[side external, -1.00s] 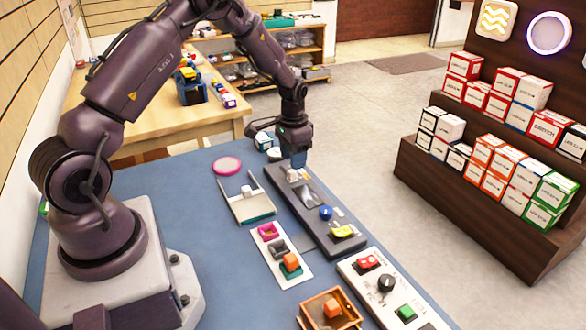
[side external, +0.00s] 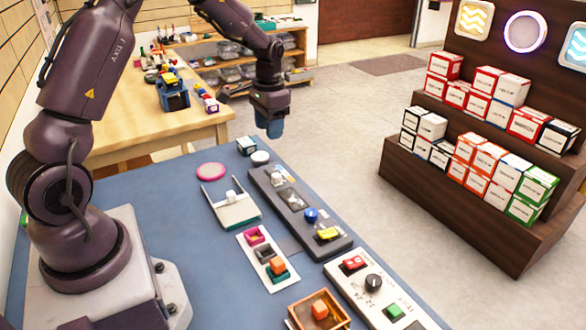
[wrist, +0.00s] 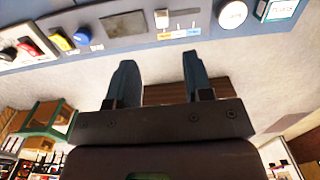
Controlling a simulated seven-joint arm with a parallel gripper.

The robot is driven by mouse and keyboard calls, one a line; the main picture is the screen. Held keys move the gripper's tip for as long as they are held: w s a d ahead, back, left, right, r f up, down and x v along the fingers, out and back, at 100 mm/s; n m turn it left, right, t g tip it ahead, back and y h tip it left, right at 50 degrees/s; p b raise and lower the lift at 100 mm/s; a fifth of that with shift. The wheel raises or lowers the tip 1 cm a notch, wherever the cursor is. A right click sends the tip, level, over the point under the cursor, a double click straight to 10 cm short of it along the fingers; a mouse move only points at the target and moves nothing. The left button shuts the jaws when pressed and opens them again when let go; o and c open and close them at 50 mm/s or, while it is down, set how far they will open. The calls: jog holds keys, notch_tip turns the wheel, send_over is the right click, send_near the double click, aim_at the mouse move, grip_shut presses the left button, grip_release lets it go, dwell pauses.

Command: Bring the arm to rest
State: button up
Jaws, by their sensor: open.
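My gripper (side external: 274,128) hangs in the air at the end of my raised arm, past the far edge of the blue table (side external: 180,190). It is above the floor and touches nothing. In the wrist view, its two blue-grey fingers (wrist: 160,82) stand apart with nothing between them. The dark control panel (side external: 318,216), with a blue knob and a yellow part, lies on the table nearer the camera than my gripper. It also shows along the top of the wrist view (wrist: 130,28).
A tray with coloured blocks (side external: 266,257), a white panel with a black dial (side external: 373,283) and a wooden box (side external: 300,322) are on the table. A wooden bench (side external: 150,120) stands behind. A stepped shelf of boxes (side external: 450,195) is at right. Open floor lies between.

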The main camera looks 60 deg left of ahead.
jog(key=s+r+n+g+y, duration=0.1)
jog(key=s+r+n+g, duration=0.1)
jog(key=s+r, duration=0.65)
jog(key=s+r+n+g+y, duration=0.15)
jog(key=s+r, duration=0.35)
jog(key=s, duration=0.6)
jog(key=s+d+r+n+g+y, duration=0.25)
jog(key=s+n, duration=0.25)
jog(key=s, duration=1.3)
jog(key=w+d+r+m+t+h, duration=0.1)
jog(key=w+d+m+t+h, duration=0.4)
jog(key=w+d+m+t, duration=0.3)
jog(key=w+d+t, duration=0.4)
jog(key=w+d, duration=0.4)
jog(key=w, duration=0.1)
jog(key=shift+w+d+r+m, duration=0.15)
jog(key=shift+d+r+m, duration=0.1)
jog(key=shift+d+m, duration=0.15)
